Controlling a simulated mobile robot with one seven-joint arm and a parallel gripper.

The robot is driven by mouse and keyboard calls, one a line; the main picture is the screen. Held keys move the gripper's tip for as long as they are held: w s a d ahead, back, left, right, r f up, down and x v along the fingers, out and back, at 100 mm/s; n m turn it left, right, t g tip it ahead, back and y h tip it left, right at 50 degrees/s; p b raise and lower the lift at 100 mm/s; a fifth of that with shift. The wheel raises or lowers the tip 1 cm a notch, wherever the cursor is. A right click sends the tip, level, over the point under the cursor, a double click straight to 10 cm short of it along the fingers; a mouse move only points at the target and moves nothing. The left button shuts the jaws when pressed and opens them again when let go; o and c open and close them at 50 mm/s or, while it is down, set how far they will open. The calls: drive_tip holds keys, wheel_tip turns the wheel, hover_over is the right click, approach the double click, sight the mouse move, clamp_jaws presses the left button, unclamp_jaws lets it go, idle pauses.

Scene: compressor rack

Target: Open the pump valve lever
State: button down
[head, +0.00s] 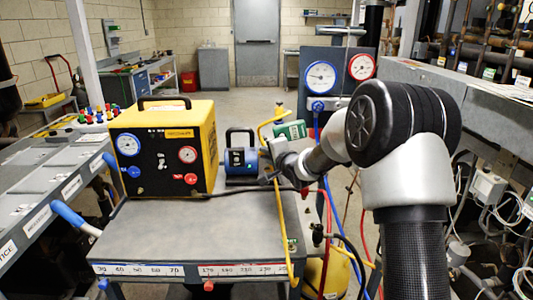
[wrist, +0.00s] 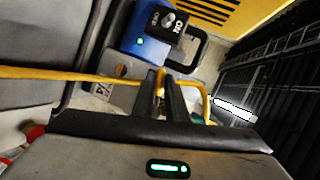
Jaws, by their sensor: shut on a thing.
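The blue pump (head: 240,160) with a black handle stands on the grey cart top, right of the yellow-and-black gauge unit. It also shows in the wrist view (wrist: 146,32), upper middle, with a green light on it. My gripper (head: 268,172) is just right of the pump, its fingers small and partly hidden in the head view. In the wrist view my gripper (wrist: 170,84) has its two dark fingers close together on a small yellow piece (wrist: 160,83). I cannot tell if this piece is the valve lever or part of the yellow hose (wrist: 75,74).
The yellow-and-black gauge unit (head: 165,148) stands left of the pump. The yellow hose (head: 283,215) drops over the cart top (head: 165,228) beside my gripper. A gauge panel (head: 338,68) with blue and red hoses stands behind. The cart top's front is mostly clear.

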drive_tip(key=c, duration=1.7)
unclamp_jaws()
drive_tip(key=shift+c, duration=0.2)
drive_tip(key=shift+s, duration=0.1)
drive_tip(key=p+v, duration=0.3)
drive_tip(key=v, duration=1.4)
drive_tip(key=shift+s, duration=0.1)
